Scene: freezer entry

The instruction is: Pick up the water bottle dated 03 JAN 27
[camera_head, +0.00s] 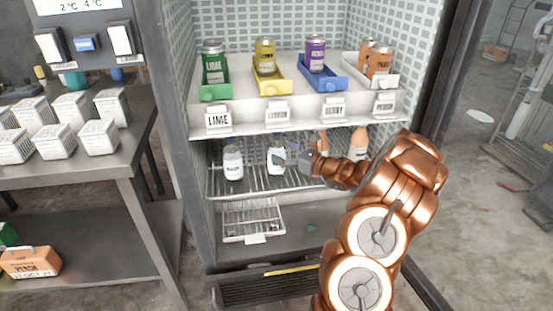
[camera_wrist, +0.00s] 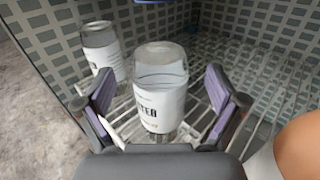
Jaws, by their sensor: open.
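Two bottles with white labels stand on the wire shelf (camera_head: 250,184) in the freezer. One bottle (camera_head: 233,163) stands at the left. The other bottle (camera_head: 276,160) stands to its right, close to my gripper (camera_head: 280,158). In the wrist view the nearer bottle (camera_wrist: 160,92) is upright, its label showing "TER", between the open purple-padded fingers of my gripper (camera_wrist: 164,100), with gaps on both sides. The left bottle (camera_wrist: 101,47) stands behind and outside the left finger. I cannot read a date on either bottle.
An orange-topped bottle (camera_head: 358,143) stands right of my gripper, partly behind my arm. Above, cans stand in coloured trays on a white shelf (camera_head: 300,116). A wire basket (camera_head: 252,218) sits below. White boxes (camera_head: 72,108) stand on the left table.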

